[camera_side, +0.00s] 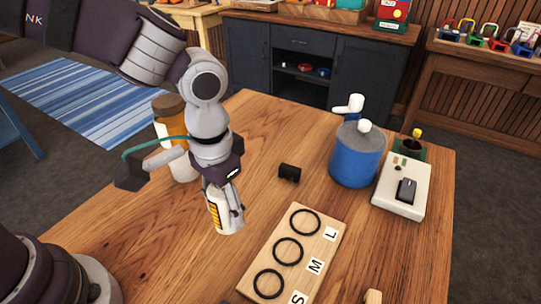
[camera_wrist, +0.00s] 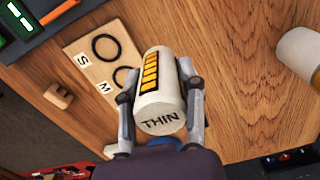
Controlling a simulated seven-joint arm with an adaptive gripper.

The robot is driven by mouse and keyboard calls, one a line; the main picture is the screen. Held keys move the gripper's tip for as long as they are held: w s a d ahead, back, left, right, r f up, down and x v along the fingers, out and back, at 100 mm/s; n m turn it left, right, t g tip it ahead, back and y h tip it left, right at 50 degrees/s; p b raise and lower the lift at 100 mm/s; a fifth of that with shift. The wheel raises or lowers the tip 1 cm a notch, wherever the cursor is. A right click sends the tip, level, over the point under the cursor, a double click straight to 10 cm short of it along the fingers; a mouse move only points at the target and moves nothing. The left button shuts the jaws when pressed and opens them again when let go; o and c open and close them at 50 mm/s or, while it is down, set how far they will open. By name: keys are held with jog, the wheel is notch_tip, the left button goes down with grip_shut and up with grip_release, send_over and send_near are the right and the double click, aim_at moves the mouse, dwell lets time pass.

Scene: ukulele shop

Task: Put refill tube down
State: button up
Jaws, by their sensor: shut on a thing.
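The refill tube (camera_side: 228,224) is a white cylinder with a yellow-striped dark label, upright or nearly so in the side view. My gripper (camera_side: 226,206) is shut on it, with a finger on each side. In the wrist view the tube (camera_wrist: 158,112) lies between the two fingers of my gripper (camera_wrist: 161,92), its end marked "THIN" facing the camera. The tube's lower end is low over the wooden table (camera_side: 150,240), left of the ring board; I cannot tell whether it touches the table.
A wooden board (camera_side: 309,247) with black rings marked S, M and L lies right of the tube. A small black cylinder (camera_side: 289,173), a blue tank (camera_side: 357,158) and a white device (camera_side: 391,194) stand farther right.

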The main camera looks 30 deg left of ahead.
aim_at(233, 254)
notch_tip(233, 254, down, 8)
jog(key=shift+s+r, duration=0.1)
jog(key=shift+r, duration=0.05)
jog(key=o, duration=1.1)
jog(key=shift+o, duration=0.2)
